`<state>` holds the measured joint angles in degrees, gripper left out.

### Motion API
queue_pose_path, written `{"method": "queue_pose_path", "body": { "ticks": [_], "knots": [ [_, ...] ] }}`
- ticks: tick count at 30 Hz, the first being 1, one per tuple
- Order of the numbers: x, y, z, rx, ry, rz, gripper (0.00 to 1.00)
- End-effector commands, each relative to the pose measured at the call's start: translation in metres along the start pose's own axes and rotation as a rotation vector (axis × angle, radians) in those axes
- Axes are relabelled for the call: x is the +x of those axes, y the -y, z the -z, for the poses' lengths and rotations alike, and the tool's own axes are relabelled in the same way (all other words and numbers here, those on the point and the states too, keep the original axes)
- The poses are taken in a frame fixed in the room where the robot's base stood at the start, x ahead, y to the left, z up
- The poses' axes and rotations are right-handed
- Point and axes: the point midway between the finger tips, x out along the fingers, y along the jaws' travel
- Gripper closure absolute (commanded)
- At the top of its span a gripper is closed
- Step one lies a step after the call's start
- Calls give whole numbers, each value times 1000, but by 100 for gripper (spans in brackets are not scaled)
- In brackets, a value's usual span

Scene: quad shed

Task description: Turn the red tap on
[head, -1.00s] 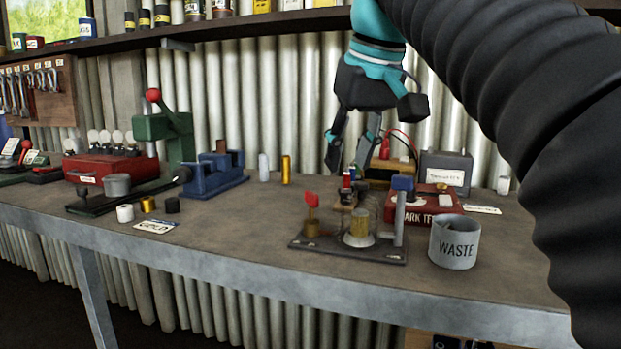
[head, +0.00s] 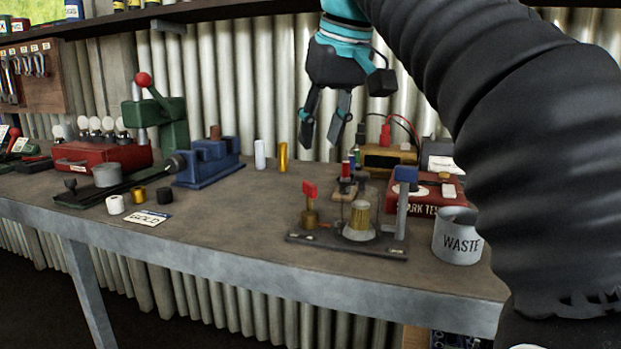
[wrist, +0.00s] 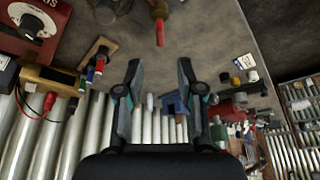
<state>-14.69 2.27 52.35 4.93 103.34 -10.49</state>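The red tap (head: 309,190) has a flat red handle on a brass body. In the wrist view the red tap (wrist: 159,24) is at the top centre, beyond my fingertips. My gripper (head: 320,140) points down, open and empty, above and behind the tap, apart from it. Its two spread fingers (wrist: 158,66) also show in the wrist view with nothing between them.
A WASTE tin (head: 458,238) and a red tester box (head: 425,196) stand right of the plate. A wired yellow-brown box (head: 389,159) is behind. A blue vise (head: 209,163) and green press (head: 160,125) stand left. Bare bench lies left of the tap.

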Motion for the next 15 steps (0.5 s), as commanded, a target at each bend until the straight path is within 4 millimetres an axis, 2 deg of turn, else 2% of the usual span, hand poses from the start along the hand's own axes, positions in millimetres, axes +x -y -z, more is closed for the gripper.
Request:
{"method": "queue_pose_path", "body": {
  "ticks": [15],
  "knots": [
    [76, 1, -1, -1, 2, 0, 62]
  ]
}}
